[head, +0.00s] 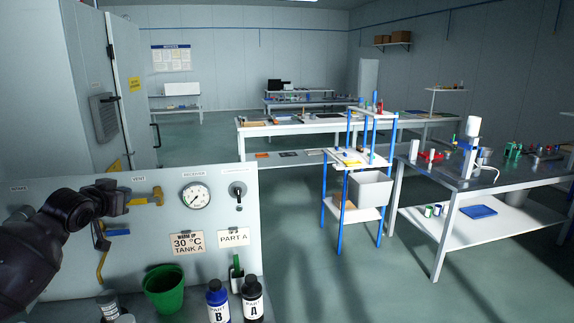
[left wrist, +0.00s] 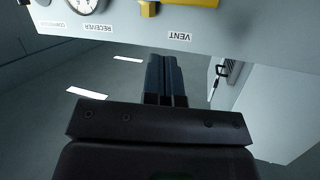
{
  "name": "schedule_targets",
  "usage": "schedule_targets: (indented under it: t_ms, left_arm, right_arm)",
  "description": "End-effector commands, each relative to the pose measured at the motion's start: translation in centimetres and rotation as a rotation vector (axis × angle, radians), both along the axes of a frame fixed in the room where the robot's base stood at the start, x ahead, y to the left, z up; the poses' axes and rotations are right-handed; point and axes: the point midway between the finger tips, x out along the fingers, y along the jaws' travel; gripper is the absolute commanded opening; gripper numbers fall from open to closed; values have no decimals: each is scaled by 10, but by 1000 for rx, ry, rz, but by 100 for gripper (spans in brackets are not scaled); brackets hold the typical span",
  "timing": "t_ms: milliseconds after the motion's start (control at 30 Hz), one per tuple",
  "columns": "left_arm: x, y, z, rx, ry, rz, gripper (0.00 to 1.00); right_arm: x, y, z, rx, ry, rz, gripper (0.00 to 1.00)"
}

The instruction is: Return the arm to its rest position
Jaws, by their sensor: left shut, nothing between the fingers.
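My left arm comes in from the left in the head view, in front of the white panel (head: 215,290). My left gripper (head: 122,200) is close to the yellow vent valve (head: 147,198); I cannot tell if they touch. In the left wrist view, which is upside down, the two dark fingers (left wrist: 166,78) lie together with nothing between them. The yellow valve (left wrist: 150,8) and the VENT label show beyond the fingertips. My right gripper is in neither view.
The panel carries a round gauge (head: 195,196) and a switch (head: 238,192). A green bucket (head: 165,290), a blue bottle B (head: 217,300) and a black bottle A (head: 252,300) stand at its foot. A blue-framed cart (head: 338,212) and a workbench (head: 450,180) stand to the right.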

Motion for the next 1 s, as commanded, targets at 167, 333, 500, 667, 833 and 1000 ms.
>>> schedule_targets:
  t_ms: [167, 333, 500, 667, 833, 1000]
  left_arm:
    - [-26, -36, -57, 88, -62, -66, 0]
    - [-69, -70, -121, 147, -106, -113, 0]
    - [-123, -96, -180, 167, -118, -124, 0]
    - [-178, -113, -229, 156, -97, -106, 0]
    - [-239, -124, -277, 114, -37, -60, 0]
    - [-305, -131, -323, 48, 70, 9, 0]
  right_arm:
    - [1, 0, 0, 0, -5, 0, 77]
    - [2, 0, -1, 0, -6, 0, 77]
    - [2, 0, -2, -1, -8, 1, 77]
    - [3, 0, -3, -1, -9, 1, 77]
    - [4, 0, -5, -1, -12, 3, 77]
    - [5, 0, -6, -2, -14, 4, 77]
